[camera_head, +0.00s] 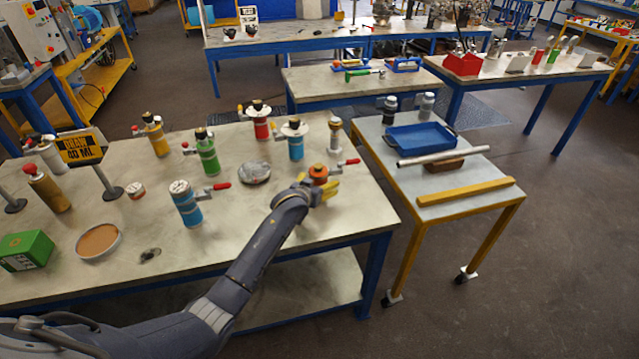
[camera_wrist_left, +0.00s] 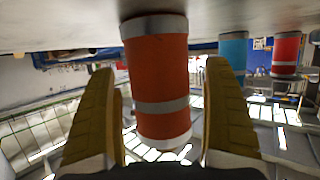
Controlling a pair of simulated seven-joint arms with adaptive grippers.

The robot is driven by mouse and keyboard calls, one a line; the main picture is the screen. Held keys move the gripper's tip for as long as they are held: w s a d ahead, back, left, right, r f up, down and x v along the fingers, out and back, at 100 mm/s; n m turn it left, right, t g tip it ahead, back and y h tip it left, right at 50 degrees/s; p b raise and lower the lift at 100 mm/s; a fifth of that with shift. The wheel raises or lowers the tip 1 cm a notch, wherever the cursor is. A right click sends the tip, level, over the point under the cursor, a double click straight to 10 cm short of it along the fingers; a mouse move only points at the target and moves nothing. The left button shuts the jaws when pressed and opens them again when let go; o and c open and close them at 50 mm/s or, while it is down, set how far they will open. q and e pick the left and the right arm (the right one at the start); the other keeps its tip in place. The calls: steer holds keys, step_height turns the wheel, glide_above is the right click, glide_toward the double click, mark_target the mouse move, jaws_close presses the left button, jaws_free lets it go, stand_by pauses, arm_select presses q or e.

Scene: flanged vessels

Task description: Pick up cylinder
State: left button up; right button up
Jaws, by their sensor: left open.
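An orange cylinder (camera_head: 318,172) with grey bands stands near the right end of the long table, mostly hidden behind my left gripper in the head view. A red handle sticks out to its right. In the left wrist view, which appears upside down, the orange cylinder (camera_wrist_left: 158,75) fills the middle between two yellow-brown fingers. My left gripper (camera_head: 322,190) is open, with a finger on each side of the cylinder. A gap shows at each side in the wrist view (camera_wrist_left: 160,105). My right gripper is not in view.
A blue cylinder (camera_head: 295,140), a small silver one (camera_head: 335,135) and a red one (camera_head: 260,125) stand behind. A round metal lid (camera_head: 254,172) lies to the left, near another blue cylinder (camera_head: 185,203). The table's front right corner is clear. A cart (camera_head: 390,165) stands to the right.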

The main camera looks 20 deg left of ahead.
arm_select(q)
steer(key=shift+c, duration=0.2)
steer(key=c, duration=1.5)
steer(key=shift+r, duration=0.1)
steer(key=shift+c, duration=0.6)
steer(key=shift+r, duration=0.1)
